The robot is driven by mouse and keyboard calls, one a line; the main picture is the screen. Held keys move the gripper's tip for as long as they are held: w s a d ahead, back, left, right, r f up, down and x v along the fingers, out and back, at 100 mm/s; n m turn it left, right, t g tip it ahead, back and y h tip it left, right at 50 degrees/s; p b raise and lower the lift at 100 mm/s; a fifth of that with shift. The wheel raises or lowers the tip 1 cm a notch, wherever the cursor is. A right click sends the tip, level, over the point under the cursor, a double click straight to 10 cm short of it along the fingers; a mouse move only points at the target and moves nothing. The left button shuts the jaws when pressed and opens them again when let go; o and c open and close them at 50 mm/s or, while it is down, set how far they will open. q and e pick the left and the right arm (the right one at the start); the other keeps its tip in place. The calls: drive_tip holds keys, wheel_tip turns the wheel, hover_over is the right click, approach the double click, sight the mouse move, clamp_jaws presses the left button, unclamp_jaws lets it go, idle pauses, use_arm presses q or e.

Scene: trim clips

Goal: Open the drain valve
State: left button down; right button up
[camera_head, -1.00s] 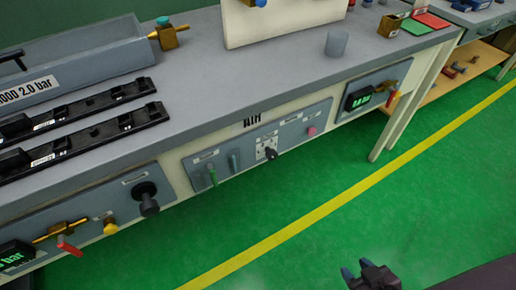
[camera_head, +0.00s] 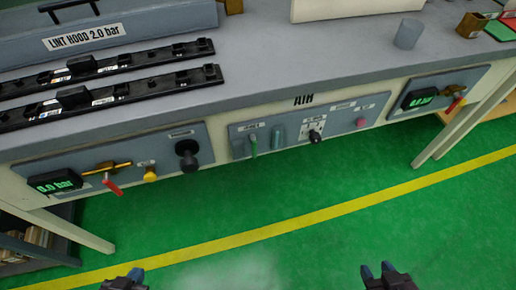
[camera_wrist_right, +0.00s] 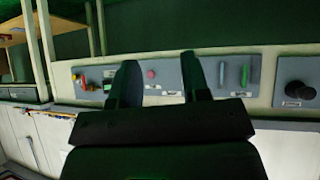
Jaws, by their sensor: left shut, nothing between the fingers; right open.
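The front panels of the bench carry several valves, and their labels are too small to read, so I cannot tell which is the drain valve. The middle panel (camera_head: 299,134) has a green lever (camera_head: 254,145), which hangs down and also shows in the right wrist view (camera_wrist_right: 245,75). Brass valves with red handles sit on the left panel (camera_head: 112,184) and the right panel (camera_head: 453,105). My left gripper (camera_head: 130,278) is shut and empty at the bottom edge. My right gripper (camera_head: 378,271) is open and empty, apart from the panels.
The left panel holds a display reading 0.0 bar (camera_head: 55,181), a yellow knob (camera_head: 150,174) and a black knob (camera_head: 187,155). A grey cup (camera_head: 408,34) and black rails (camera_head: 110,95) are on the bench top. The green floor (camera_head: 300,235) before the bench is clear.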

use_arm(q)
drive_tip(key=shift+w+d+r, duration=0.1)
drive_tip(key=shift+w+r, duration=0.1)
drive_tip(key=shift+w, duration=0.15)
use_arm(e)
drive_tip(key=shift+r, duration=0.1)
use_arm(q)
drive_tip(key=shift+s, duration=0.1)
use_arm(e)
drive_tip(key=shift+c, duration=0.3)
